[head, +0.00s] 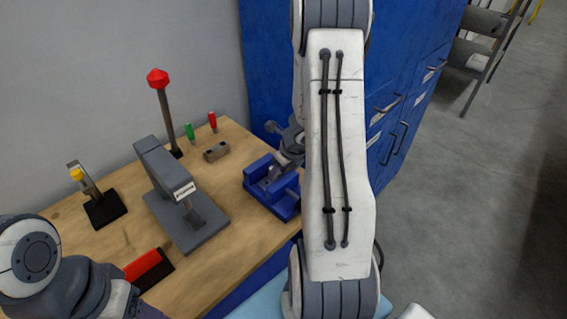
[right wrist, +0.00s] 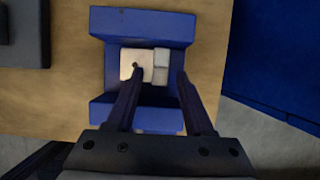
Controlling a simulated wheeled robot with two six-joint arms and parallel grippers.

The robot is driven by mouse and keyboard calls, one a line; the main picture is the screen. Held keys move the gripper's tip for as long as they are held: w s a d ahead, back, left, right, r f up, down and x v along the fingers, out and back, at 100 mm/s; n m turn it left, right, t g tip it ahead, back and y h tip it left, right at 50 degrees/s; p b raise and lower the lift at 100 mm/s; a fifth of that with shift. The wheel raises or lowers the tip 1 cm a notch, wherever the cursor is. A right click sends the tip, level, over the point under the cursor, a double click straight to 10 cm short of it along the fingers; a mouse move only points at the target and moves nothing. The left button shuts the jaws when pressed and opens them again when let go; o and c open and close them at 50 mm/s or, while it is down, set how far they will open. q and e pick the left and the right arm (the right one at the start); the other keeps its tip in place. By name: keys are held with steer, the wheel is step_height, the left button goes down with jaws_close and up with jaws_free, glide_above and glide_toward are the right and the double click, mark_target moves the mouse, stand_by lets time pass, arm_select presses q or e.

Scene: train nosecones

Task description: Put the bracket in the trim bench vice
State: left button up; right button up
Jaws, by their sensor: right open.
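The blue trim bench vice (head: 257,180) stands on the wooden bench, partly covered by my right arm in the head view. It also shows from above in the right wrist view (right wrist: 140,24). A pale piece with a dark spot (right wrist: 130,57), seemingly the bracket, lies between the vice's blue jaws, with small grey-white faces beside it. I cannot tell whether it is seated or clamped. My right gripper (right wrist: 156,76) is open over the vice, its fingers either side of these pale parts; contact cannot be judged. My left arm is at the lower left; its gripper is not visible.
Left of the vice stand a grey press-like tool (head: 165,170) and a small grey block (head: 216,151). A red-topped post (head: 158,78), a yellow-topped tool (head: 77,174) and a red-and-black item (head: 148,268) are further left. Blue cabinets (head: 400,90) rise behind the bench.

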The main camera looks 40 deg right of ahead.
steer(key=p+v, duration=0.5)
steer(key=v, duration=0.7)
steer(key=a+r+n+g+y, duration=0.1)
steer(key=a+r+n, duration=0.2)
steer(key=a+n, duration=0.7)
steer(key=a+r+n+g+y, duration=0.1)
steer(key=a+r+n+y, duration=0.15)
steer(key=a+n, duration=0.75)
steer(key=s+a+r+n+g+h, duration=0.1)
steer(key=s+a+r+n, duration=0.1)
steer(key=s+a+n, duration=0.5)
steer(key=s+a+r+n+g+h, duration=0.1)
steer(key=s+a+n, duration=0.6)
steer(key=n, duration=0.8)
steer(key=shift+s+a+r+g+h, duration=0.15)
steer(key=shift+s+r+g+h, duration=0.25)
steer(key=shift+s+r, duration=0.75)
steer(key=shift+s+f, duration=0.1)
steer(key=shift+f, duration=0.05)
